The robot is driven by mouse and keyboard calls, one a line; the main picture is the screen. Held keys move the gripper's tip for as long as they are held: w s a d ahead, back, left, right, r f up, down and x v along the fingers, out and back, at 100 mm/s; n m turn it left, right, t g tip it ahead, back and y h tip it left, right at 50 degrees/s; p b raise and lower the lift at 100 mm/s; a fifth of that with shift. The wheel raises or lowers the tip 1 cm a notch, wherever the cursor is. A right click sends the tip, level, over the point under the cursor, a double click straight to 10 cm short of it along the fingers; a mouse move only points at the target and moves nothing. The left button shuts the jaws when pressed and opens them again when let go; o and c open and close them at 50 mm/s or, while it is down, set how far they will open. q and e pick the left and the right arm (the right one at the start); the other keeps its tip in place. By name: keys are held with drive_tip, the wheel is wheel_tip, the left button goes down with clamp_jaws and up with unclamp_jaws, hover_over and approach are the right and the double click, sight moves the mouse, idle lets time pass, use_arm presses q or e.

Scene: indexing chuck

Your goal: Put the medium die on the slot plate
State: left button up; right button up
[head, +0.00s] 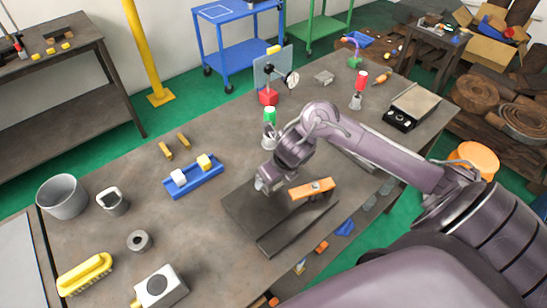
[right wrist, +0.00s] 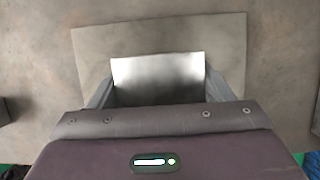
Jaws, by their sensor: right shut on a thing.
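My right gripper (head: 262,188) is over the left part of a dark plate (head: 237,210), which I take for the slot plate. In the right wrist view, a pale metallic block (right wrist: 158,76) sits between the two fingers (right wrist: 157,92), which are shut on it. I take it for the medium die. Behind it lies the flat grey plate (right wrist: 90,48). In the head view the block is mostly hidden by the gripper, and I cannot tell whether it touches the plate. My left gripper is not in view.
An orange bar (head: 308,190) lies across a dark raised part right of the gripper. A blue tray (head: 208,182) with a white and a yellow block stands to the left.

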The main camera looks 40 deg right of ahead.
wheel_tip(320, 180, down, 3)
drive_tip(key=shift+a+f, duration=0.1)
drive_tip(key=shift+f, duration=0.05)
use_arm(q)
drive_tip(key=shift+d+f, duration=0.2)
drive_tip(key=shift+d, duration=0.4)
use_arm(e)
drive_tip(key=shift+f, duration=0.35)
drive_tip(key=shift+f+b, duration=0.15)
drive_tip(key=shift+b, duration=0.25)
drive_tip(key=o, duration=1.7)
drive_tip(key=shift+c, duration=0.2)
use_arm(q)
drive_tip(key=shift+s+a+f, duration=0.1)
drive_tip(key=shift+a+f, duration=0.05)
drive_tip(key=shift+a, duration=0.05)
use_arm(e)
drive_tip(key=shift+s, duration=0.1)
